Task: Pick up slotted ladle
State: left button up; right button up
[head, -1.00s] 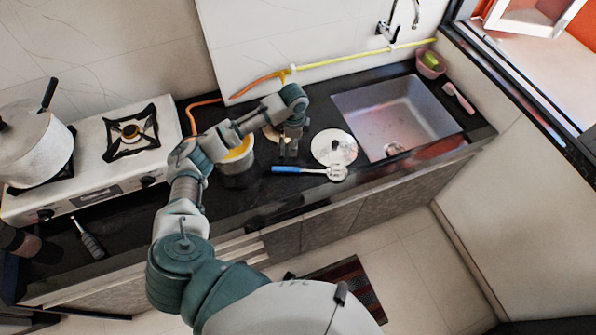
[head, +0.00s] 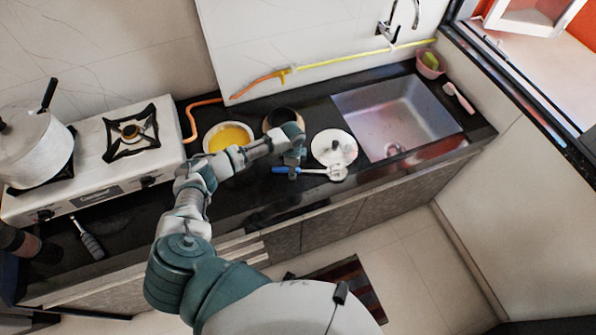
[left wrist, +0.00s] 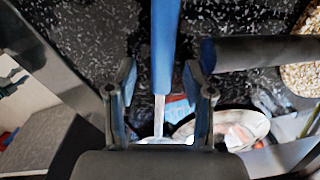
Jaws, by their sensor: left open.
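My left gripper (head: 293,173) is over the handle. In the left wrist view, the blue handle (left wrist: 165,40) runs between the two spread fingers of my left gripper (left wrist: 161,72), with gaps visible on both sides. The gripper is open. The ladle's head is mostly hidden behind the gripper in that view. My right gripper is not in view.
The sink (head: 390,110) is at right, the stove (head: 95,165) at left. Counter left of the ladle is partly clear.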

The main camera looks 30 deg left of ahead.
pick_arm(q)
grip_shut()
dwell(0.3)
